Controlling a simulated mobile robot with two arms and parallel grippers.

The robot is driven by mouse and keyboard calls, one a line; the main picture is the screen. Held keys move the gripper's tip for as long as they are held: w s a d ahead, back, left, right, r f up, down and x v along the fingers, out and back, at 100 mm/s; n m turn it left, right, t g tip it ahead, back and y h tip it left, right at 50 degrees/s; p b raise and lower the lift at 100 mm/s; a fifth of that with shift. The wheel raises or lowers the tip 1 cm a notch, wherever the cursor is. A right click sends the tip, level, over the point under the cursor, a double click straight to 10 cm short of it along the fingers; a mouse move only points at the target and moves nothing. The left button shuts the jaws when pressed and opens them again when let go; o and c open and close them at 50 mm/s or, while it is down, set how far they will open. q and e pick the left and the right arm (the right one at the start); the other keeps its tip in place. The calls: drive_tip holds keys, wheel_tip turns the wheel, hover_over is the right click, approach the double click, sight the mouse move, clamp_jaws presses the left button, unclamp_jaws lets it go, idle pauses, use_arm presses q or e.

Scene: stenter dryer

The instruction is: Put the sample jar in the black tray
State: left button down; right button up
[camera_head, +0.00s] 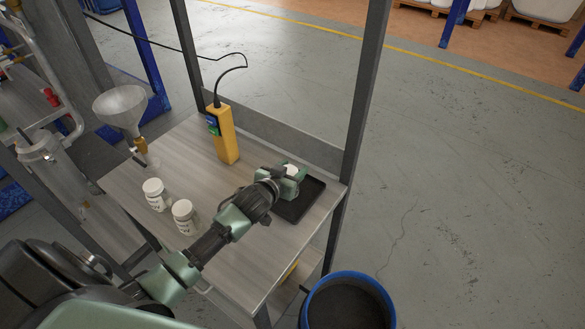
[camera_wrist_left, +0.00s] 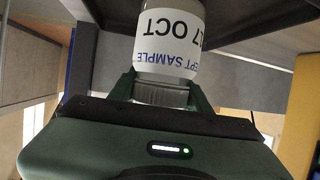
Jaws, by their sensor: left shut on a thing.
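The sample jar shows in the left wrist view (camera_wrist_left: 168,45) as a white-labelled jar with upside-down print including "SAMPLE" and "OCT". In the head view only its white top (camera_head: 291,169) shows between the fingers. My left gripper (camera_head: 286,181) is shut on the jar. The black tray (camera_head: 299,207) lies at the right corner of the table, partly hidden by the gripper. The gripper and jar are over the tray's far-left part. I cannot tell whether the jar touches the tray floor. My right gripper is not in view.
Two other white labelled jars, one nearer (camera_head: 184,215) and one farther left (camera_head: 155,193), stand on the table (camera_head: 245,262). A yellow handheld device (camera_head: 223,135) with a cable stands behind. A funnel (camera_head: 121,107) is at left. A blue-rimmed bin (camera_head: 346,276) stands below. A metal post (camera_head: 362,100) rises beside the tray.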

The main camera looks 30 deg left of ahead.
use_arm(q)
drive_tip(key=shift+f, duration=0.1)
drive_tip(key=c, duration=0.7)
unclamp_jaws()
drive_tip(key=shift+o, duration=0.2)
drive_tip(key=shift+s+r, duration=0.1)
drive_tip(key=shift+r, duration=0.1)
drive_tip(key=shift+s, duration=0.35)
drive_tip(key=b+v, duration=0.1)
drive_tip(key=v, duration=1)
drive_tip(key=shift+r, duration=0.1)
